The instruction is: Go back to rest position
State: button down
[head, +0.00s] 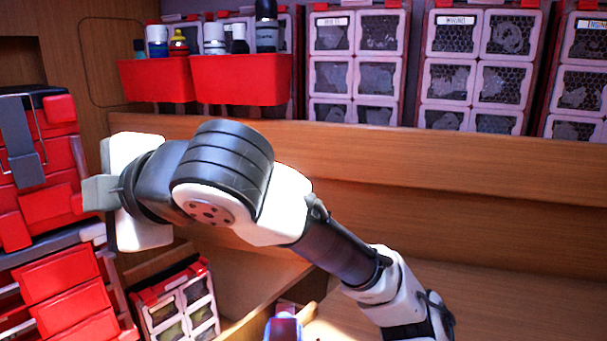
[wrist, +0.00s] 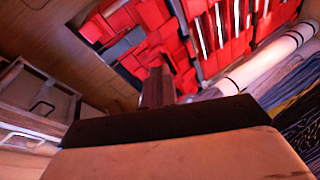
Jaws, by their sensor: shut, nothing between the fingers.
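My gripper (head: 97,193) is at the left of the head view, at the end of my white and dark arm. Its grey fingers point left toward the red toolboxes and look shut, with nothing held. In the wrist view the dark fingers (wrist: 157,87) show together as one narrow block in the middle. The arm is bent and raised, reaching from the lower right up to the left. Whether the fingertips touch the toolboxes cannot be told from the head view.
Red toolboxes (head: 50,205) stand close at the left. Red bins (head: 240,80) with bottles and compartment organizers (head: 470,65) line the back above a wooden ledge (head: 450,155). A small organizer (head: 180,305) sits low. Coiled lines (wrist: 298,105) and a white banded tube (wrist: 265,62) lie right in the wrist view.

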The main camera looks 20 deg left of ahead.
jog(key=shift+w+d+f+m+h, duration=0.15)
jog(key=shift+w+f, duration=0.1)
jog(key=shift+w, duration=0.4)
jog(key=shift+w+a+f+m+h, duration=0.15)
jog(key=shift+w+f, duration=0.1)
jog(key=shift+w, duration=0.35)
jog(key=shift+s+d, duration=0.1)
